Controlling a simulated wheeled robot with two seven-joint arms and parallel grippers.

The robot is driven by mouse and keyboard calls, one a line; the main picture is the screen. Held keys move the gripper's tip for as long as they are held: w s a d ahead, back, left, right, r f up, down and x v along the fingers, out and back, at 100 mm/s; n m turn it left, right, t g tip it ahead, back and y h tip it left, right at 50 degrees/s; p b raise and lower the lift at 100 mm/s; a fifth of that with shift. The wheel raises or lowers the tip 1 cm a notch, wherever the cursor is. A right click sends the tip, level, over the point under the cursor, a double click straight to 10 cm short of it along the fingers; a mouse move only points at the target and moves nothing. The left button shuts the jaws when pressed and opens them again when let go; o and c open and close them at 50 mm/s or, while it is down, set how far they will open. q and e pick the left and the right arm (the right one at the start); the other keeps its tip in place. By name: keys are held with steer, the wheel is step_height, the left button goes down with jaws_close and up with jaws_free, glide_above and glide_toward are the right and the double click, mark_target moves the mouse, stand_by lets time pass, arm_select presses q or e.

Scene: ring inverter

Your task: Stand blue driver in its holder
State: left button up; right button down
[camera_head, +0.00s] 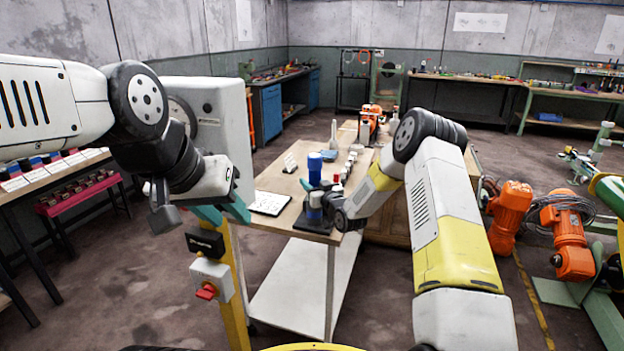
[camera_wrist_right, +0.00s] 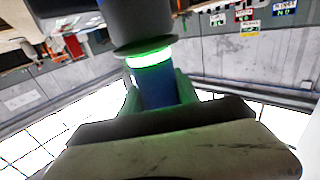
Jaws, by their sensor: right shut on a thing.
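The blue driver (camera_head: 315,162) stands upright at the near end of the wooden table, with a blue top, a dark middle and a blue lower part. My right gripper (camera_head: 321,201) is shut on it low down, coming from the right. In the right wrist view the fingers close on the blue part of the driver (camera_wrist_right: 157,90), below a glowing ring and a dark grey section. A dark flat base (camera_head: 312,224), apparently the holder, lies under the driver. Whether the driver is seated in it cannot be told. My left gripper (camera_head: 223,211) is open and empty, left of the table.
A white tablet-like panel (camera_head: 268,203) lies left of the driver. Small red and white items (camera_head: 342,175) stand close behind it on the right. A lower white shelf (camera_head: 305,285) is clear.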

stand_by(0.8)
steer(key=c, duration=0.8)
jaws_free()
steer(key=shift+f, duration=0.1)
steer(key=shift+s+f, duration=0.1)
steer(key=shift+f, duration=0.1)
steer(key=v, duration=0.7)
steer(key=s+d+r+m+g+h, duration=0.1)
steer(key=s+d+r+g+h, duration=0.15)
steer(key=s+d+r, duration=0.4)
steer(key=s+d+r+m+g+h, duration=0.1)
steer(key=s+d+r+g+h, duration=0.15)
steer(key=s+r, duration=0.7)
steer(key=s+d+r+m+g, duration=0.1)
steer(key=s, duration=0.8)
steer(key=s+d+r+m+g, duration=0.1)
steer(key=s+r+g, duration=0.1)
steer(key=s, duration=0.7)
steer(key=s+d+r+g+h, duration=0.1)
steer(key=s+r, duration=0.1)
steer(key=s, duration=0.7)
steer(key=shift+s+m+g, duration=0.1)
steer(key=shift+m+g, duration=0.3)
